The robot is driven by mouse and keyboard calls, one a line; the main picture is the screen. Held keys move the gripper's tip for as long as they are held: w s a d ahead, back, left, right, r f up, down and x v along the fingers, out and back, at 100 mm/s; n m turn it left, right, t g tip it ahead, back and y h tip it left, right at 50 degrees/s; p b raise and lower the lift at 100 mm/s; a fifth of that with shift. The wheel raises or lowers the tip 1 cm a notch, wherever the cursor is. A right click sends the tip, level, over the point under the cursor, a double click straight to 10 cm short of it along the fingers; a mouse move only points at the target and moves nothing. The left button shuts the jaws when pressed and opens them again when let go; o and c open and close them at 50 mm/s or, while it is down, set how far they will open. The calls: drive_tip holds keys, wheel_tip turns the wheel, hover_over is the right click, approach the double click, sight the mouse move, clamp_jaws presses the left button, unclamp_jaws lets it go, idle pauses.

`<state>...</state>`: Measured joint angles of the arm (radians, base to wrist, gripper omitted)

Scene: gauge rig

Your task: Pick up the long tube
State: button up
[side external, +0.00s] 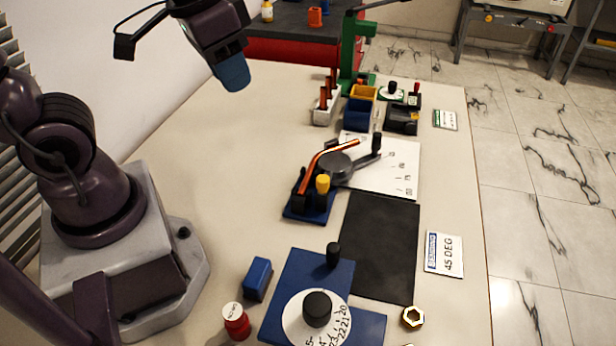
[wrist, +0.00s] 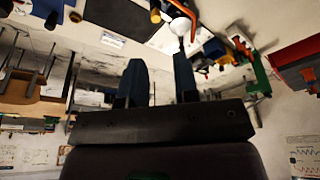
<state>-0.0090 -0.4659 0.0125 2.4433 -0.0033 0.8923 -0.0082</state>
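Several upright copper tubes (side external: 323,98) stand in a white holder (side external: 326,117) at the back of the table; I cannot tell for sure which is longest. Another copper-coloured tube (side external: 318,161), bent, lies along the grey bending tool (side external: 338,166) at mid-table. My gripper (side external: 232,76) is high above the table's back left, to the left of the holder and clear of all tubes. In the wrist view its two blue fingers (wrist: 160,78) stand apart with nothing between them. Which tubes show in the wrist view is too small to tell.
Blue and yellow bins (side external: 361,105) stand right of the holder, by a green stand (side external: 349,45). A black mat (side external: 378,245), a blue dial plate (side external: 285,285), a blue block (side external: 257,279) and a red cylinder (side external: 236,322) lie nearer. The left-middle table is clear.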

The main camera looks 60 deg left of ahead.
sight(306, 180)
drive_tip(key=w+a+f+n+g, duration=0.3)
drive_tip(key=w+f+n, duration=0.6)
drive_tip(key=w+f, duration=0.5)
drive_tip(key=f, duration=0.9)
drive_tip(key=s+f, duration=0.1)
drive_tip(key=f, duration=0.3)
drive_tip(key=shift+f, duration=0.3)
clamp_jaws()
